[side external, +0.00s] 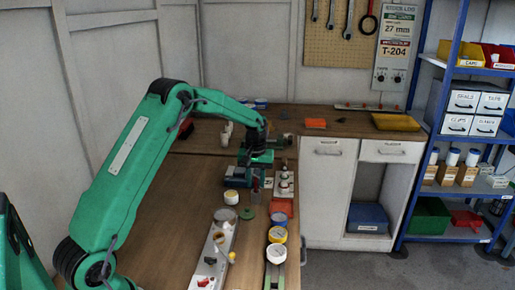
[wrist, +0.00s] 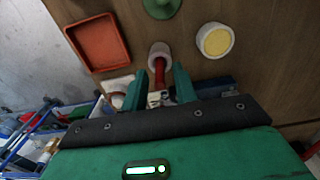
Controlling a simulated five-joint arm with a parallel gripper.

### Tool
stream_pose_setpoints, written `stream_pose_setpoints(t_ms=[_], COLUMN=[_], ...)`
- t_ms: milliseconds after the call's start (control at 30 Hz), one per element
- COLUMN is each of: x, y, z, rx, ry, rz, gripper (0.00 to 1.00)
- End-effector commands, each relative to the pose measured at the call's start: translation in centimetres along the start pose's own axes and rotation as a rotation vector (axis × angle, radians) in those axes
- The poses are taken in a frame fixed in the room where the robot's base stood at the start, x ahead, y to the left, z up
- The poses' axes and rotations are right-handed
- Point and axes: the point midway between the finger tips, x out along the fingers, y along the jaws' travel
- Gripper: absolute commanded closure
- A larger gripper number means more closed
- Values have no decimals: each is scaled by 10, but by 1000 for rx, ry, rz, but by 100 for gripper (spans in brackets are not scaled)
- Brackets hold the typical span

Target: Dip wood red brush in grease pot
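A red brush handle (wrist: 160,73) stands in a small pale cup (wrist: 159,50) in the wrist view. My gripper (wrist: 161,70) is open, with one green finger on each side of the handle and a gap visible on both sides. The brush's bristles are hidden in the cup. In the side view my gripper (side external: 256,172) points down above the cup, which is small and hard to make out there. A white pot with pale yellow content (wrist: 215,41), which looks like the grease pot, stands to the right; it also shows in the side view (side external: 231,197).
A red tray (wrist: 97,41) and a green disc (wrist: 161,6) lie close by. A white rack (side external: 215,250) lies in front. The bench's left part is clear.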

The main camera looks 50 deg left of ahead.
Motion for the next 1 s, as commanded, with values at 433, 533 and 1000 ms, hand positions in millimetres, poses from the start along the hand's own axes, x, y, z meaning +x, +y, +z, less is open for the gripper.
stream_pose_setpoints(t_ms=[433, 533, 1000], x=[0, -2, -22], y=[0, 0, 0], z=[0, 0, 0], rx=[0, 0, 0], ry=[0, 1, 1], rz=[0, 0, 1], gripper=[100, 100, 100])
